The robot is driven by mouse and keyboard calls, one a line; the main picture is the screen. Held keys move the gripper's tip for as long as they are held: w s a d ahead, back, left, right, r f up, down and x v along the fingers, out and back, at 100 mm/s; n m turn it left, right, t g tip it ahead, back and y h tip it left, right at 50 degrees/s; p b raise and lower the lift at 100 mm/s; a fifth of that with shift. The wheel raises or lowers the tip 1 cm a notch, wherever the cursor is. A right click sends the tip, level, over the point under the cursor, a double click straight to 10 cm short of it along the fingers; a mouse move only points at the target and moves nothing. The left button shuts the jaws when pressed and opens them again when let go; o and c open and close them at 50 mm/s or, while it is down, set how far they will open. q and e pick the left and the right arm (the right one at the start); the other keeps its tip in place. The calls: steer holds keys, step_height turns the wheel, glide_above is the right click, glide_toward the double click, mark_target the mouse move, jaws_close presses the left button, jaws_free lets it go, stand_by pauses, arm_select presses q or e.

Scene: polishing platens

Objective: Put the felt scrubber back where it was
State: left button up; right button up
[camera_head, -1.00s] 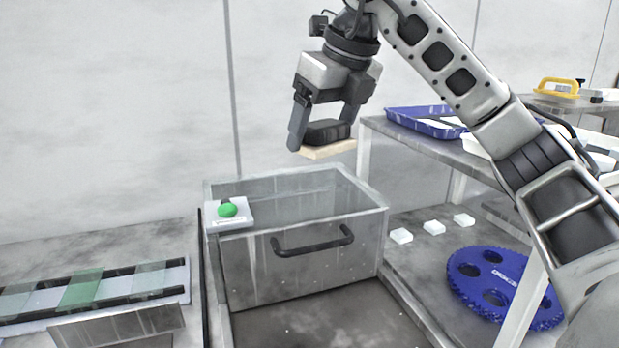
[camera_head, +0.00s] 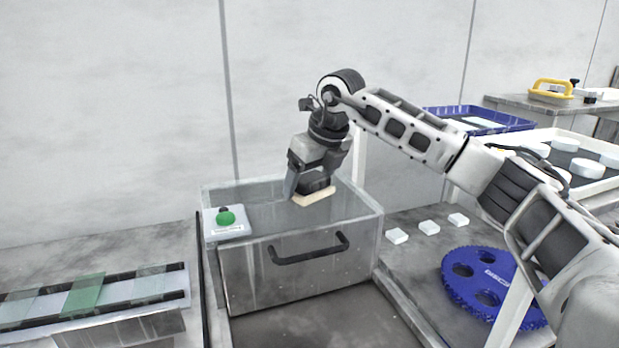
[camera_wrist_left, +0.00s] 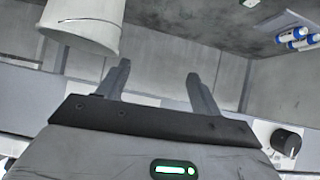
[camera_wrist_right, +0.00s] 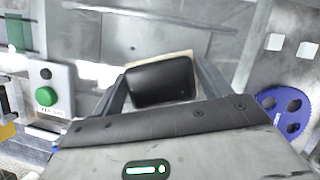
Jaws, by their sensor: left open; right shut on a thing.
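The felt scrubber has a black grip block and a pale felt pad (camera_head: 313,197); its black block (camera_wrist_right: 160,83) fills the space between my fingers in the right wrist view. My right gripper (camera_head: 313,183) is shut on the black block, with the pad facing down. Whether the pad touches anything inside is hidden. My left gripper (camera_wrist_left: 156,80) is open and empty in the left wrist view; it does not show in the head view.
A box with a green button (camera_head: 226,219) sits on the bin's left corner. Several white blocks (camera_head: 429,227) and a blue holed disc (camera_head: 487,285) lie to the right. A shelf behind holds a blue tray (camera_head: 480,122). A white bucket (camera_wrist_left: 86,25) is near my left gripper.

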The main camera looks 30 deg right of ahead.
steer(key=shift+f, duration=0.2)
steer(key=o, duration=0.9)
steer(key=shift+o, duration=0.2)
steer(key=shift+r, duration=0.45)
steer(key=v, duration=1.1)
steer(key=shift+s+r+b, duration=0.15)
steer(key=shift+r+b, duration=0.15)
steer(key=shift+b, duration=0.05)
